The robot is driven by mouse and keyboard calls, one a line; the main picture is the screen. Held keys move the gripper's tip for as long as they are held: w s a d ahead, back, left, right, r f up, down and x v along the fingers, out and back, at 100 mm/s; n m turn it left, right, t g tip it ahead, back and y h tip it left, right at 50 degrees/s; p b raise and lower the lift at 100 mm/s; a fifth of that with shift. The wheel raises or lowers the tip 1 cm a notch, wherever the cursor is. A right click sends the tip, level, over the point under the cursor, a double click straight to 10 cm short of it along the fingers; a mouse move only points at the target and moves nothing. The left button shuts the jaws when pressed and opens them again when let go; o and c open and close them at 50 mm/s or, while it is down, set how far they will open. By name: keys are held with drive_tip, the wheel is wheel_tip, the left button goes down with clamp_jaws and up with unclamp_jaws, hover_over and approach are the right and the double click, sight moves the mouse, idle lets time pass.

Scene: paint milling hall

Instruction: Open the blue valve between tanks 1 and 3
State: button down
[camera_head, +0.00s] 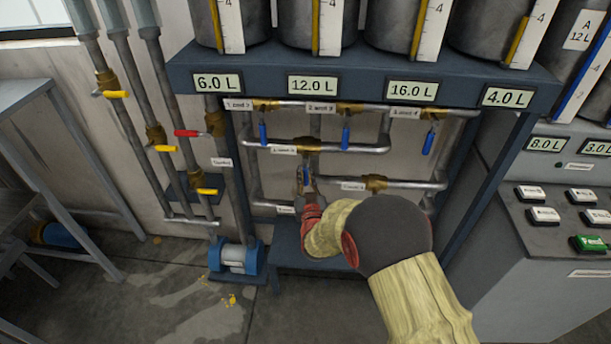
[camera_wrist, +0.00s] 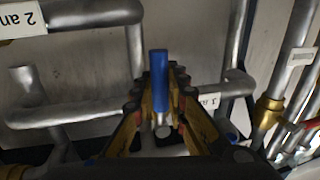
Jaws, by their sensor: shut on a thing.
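The blue valve handle (camera_head: 306,176) hangs below a brass valve body (camera_head: 307,145) on a horizontal pipe, crosswise to that pipe. The small label (camera_head: 284,150) left of this body seems to read 1 and 3, but is hard to read. My gripper (camera_head: 307,186) reaches in from below and is shut on the handle. In the wrist view the blue handle (camera_wrist: 160,68) stands between my yellow fingers (camera_wrist: 161,100), its end sticking out past the fingertips. My arm hides part of the lower pipes in the head view.
Other blue handles hang nearby: left (camera_head: 263,134), middle (camera_head: 346,137) and right (camera_head: 430,138). Another brass valve (camera_head: 375,183) sits right of my gripper. The tank shelf (camera_head: 365,66) overhangs the pipes. A blue pump (camera_head: 236,257) stands on the floor at left. A button console (camera_head: 560,215) stands at right.

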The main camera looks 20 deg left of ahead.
drive_tip(key=shift+d, duration=0.15)
idle(0.6)
drive_tip(key=shift+w+d+r+n+g+h+p, duration=0.2)
drive_tip(key=shift+d+r+n+h+p, duration=0.7)
drive_tip(key=shift+n+p, duration=1.25)
drive_tip(key=shift+w+d+r+n+g+h+p, duration=0.25)
drive_tip(key=shift+d+r+n+p, duration=1.05)
drive_tip(key=shift+n, duration=1.75)
drive_tip(key=shift+w+d+r+n+g+h+p, duration=0.1)
drive_tip(key=shift+w+d+r+n+h+p, duration=0.2)
drive_tip(key=shift+d+r+n+h+p, duration=1.55)
drive_tip(key=shift+a+f+n+y, duration=0.65)
drive_tip(key=shift+a+n+y, duration=0.2)
drive_tip(key=shift+a+y, duration=0.15)
drive_tip(key=c, duration=1.8)
unclamp_jaws()
drive_tip(key=shift+o, duration=0.2)
drive_tip(key=v, duration=1.2)
